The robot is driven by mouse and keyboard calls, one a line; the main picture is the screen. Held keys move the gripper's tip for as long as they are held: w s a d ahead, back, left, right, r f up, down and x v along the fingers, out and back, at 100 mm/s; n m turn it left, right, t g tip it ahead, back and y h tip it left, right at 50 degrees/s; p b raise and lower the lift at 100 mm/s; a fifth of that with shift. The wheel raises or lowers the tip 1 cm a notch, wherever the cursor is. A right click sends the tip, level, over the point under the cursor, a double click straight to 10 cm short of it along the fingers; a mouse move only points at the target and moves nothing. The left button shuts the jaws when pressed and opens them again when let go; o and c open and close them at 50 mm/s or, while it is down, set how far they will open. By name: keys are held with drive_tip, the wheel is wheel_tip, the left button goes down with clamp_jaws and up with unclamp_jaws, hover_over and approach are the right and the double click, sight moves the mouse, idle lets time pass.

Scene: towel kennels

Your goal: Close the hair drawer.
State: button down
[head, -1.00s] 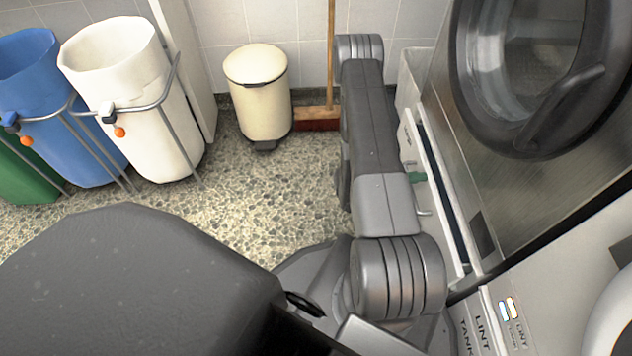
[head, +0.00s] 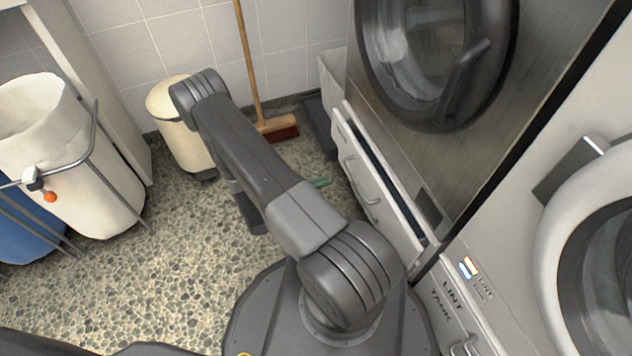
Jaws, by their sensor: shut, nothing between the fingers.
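The hair drawer (head: 352,160) is the white drawer with a bar handle (head: 360,182), low under the upper dryer. It stands partly open, with a dark gap (head: 385,175) between its front and the machine. Its lettering is too small to read here. My gripper (head: 319,182) shows only as green fingertips, sticking out to the right from behind my arm. They are shut and empty, left of the handle and apart from it. The rest of the gripper is hidden by my arm.
A lint tank panel (head: 447,290) is beside the drawer, nearer me. Round-doored machines (head: 435,60) stand at the right. A broom (head: 277,128) and cream bin (head: 180,125) stand by the back wall. A white laundry bag (head: 75,150) is at left. Speckled floor between is free.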

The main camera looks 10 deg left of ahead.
sight(357, 181)
drive_tip(key=shift+s+a, duration=0.25)
drive_tip(key=shift+a, duration=0.15)
drive_tip(key=c, duration=1.9)
unclamp_jaws()
drive_tip(key=shift+s+a, duration=0.1)
drive_tip(key=shift+c, duration=0.2)
drive_tip(key=shift+o, duration=1.1)
drive_tip(key=shift+a+m, duration=0.1)
drive_tip(key=shift+m, duration=0.2)
drive_tip(key=w+d+f+m+g, duration=0.1)
drive_tip(key=w+d+m+g, duration=0.1)
drive_tip(key=d+m, duration=0.2)
drive_tip(key=w+d+f+m+g+b, duration=0.1)
drive_tip(key=d+m, duration=0.3)
drive_tip(key=m, duration=0.6)
drive_tip(key=w+d+f+m+g+b, duration=0.1)
drive_tip(key=w+d+f+m+g, duration=0.1)
drive_tip(key=m, duration=0.5)
drive_tip(key=shift+w+d+f+g+h, duration=0.15)
drive_tip(key=shift+w+d+g, duration=0.15)
drive_tip(key=shift+d+g, duration=0.2)
drive_tip(key=shift+w+d+g+h, duration=0.15)
drive_tip(key=shift+w+d+g, duration=0.15)
drive_tip(key=shift+d+g, duration=0.15)
clamp_jaws()
